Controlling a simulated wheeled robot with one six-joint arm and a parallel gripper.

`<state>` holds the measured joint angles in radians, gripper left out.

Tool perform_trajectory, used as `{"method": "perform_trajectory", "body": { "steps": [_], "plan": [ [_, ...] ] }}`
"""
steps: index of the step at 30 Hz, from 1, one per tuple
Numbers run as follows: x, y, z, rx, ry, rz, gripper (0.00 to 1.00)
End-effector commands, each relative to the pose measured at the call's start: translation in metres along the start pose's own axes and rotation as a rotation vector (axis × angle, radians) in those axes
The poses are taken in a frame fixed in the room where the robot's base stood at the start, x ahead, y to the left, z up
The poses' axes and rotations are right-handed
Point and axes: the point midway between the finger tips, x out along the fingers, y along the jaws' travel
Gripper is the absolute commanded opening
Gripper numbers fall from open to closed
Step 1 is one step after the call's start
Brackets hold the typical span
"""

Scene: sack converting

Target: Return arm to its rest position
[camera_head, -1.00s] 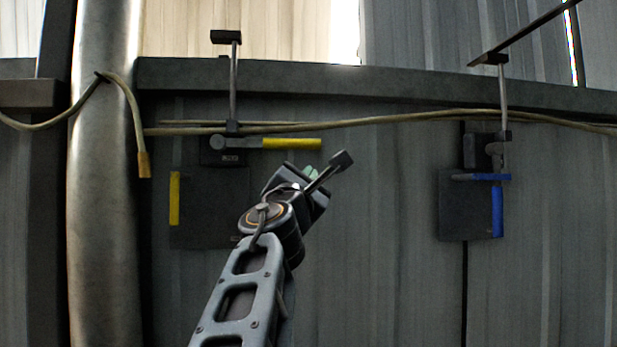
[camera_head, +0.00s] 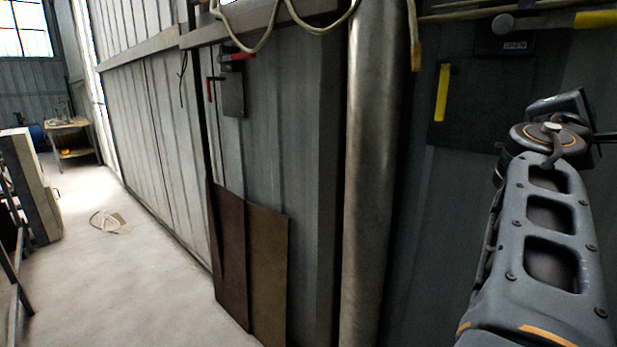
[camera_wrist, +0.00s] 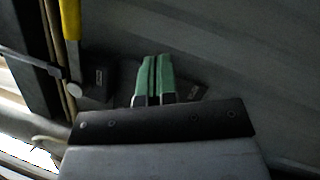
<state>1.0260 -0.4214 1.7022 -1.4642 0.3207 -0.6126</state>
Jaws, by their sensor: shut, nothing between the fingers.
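My gripper (camera_wrist: 152,80) shows in the wrist view with its two green-tipped fingers close together and nothing between them. In the head view my arm rises at the right side, bent at a dark joint with an orange ring; the fingertips are not visible there. Behind the arm is a dark wall panel (camera_head: 480,110) with a yellow vertical handle (camera_head: 442,92) and a yellow lever (camera_head: 596,19) above it. In the wrist view a yellow lever (camera_wrist: 70,20) lies to the upper left of the fingers, apart from them.
A thick metal pipe (camera_head: 372,180) stands left of the arm. A small panel with a red handle (camera_head: 211,90) hangs further left. Two brown boards (camera_head: 250,260) lean on the wall. A cable coil (camera_head: 108,222) lies on the open floor. A table (camera_head: 70,138) stands far back.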

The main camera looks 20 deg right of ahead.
Motion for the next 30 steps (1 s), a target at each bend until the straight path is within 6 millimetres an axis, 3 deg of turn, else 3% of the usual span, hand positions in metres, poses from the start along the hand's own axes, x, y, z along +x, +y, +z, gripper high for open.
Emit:
{"method": "perform_trajectory", "body": {
  "steps": [1, 3, 5, 9, 12, 16, 21, 25, 30],
  "plan": [
    [-0.006, -0.003, -0.034, 0.139, 0.088, -0.064, 0.00],
    [-0.025, -0.021, -0.083, 0.335, 0.196, -0.196, 0.00],
    [-0.048, -0.038, -0.123, 0.478, 0.277, -0.327, 0.00],
    [-0.120, -0.075, -0.200, 0.711, 0.419, -0.673, 0.00],
    [-0.183, -0.098, -0.238, 0.798, 0.479, -0.931, 0.00],
    [-0.263, -0.125, -0.263, 0.830, 0.502, -1.240, 0.00],
    [-0.344, -0.151, -0.267, 0.793, 0.471, -1.540, 0.00],
    [-0.381, -0.163, -0.263, 0.755, 0.439, -1.674, 0.00],
    [-0.402, -0.170, -0.259, 0.730, 0.414, -1.747, 0.00]
  ]
}}
